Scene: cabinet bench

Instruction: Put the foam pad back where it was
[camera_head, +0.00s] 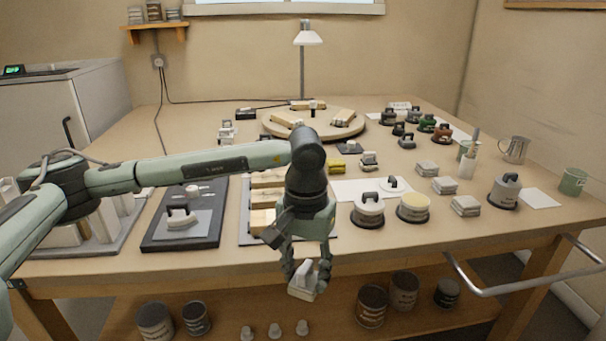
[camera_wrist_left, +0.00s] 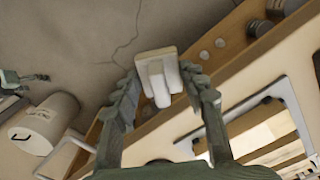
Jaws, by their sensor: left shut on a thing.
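My left gripper (camera_head: 306,273) is shut on a small pale block with a raised grip on top, which looks like the foam pad (camera_head: 301,293). It hangs in front of the bench's front edge, above the lower shelf. In the left wrist view the foam pad (camera_wrist_left: 143,58) sits between the fingertips of my left gripper (camera_wrist_left: 160,88), its grip towards the camera. Its underside is hidden. My right gripper is not in view.
The bench (camera_head: 375,248) holds a dark tray (camera_head: 150,239) at left, a turntable (camera_head: 351,134) at the back, and several lidded pots and stacked pads at right. A metal rail (camera_head: 520,287) juts from the front right. Cans stand on the lower shelf (camera_head: 338,322).

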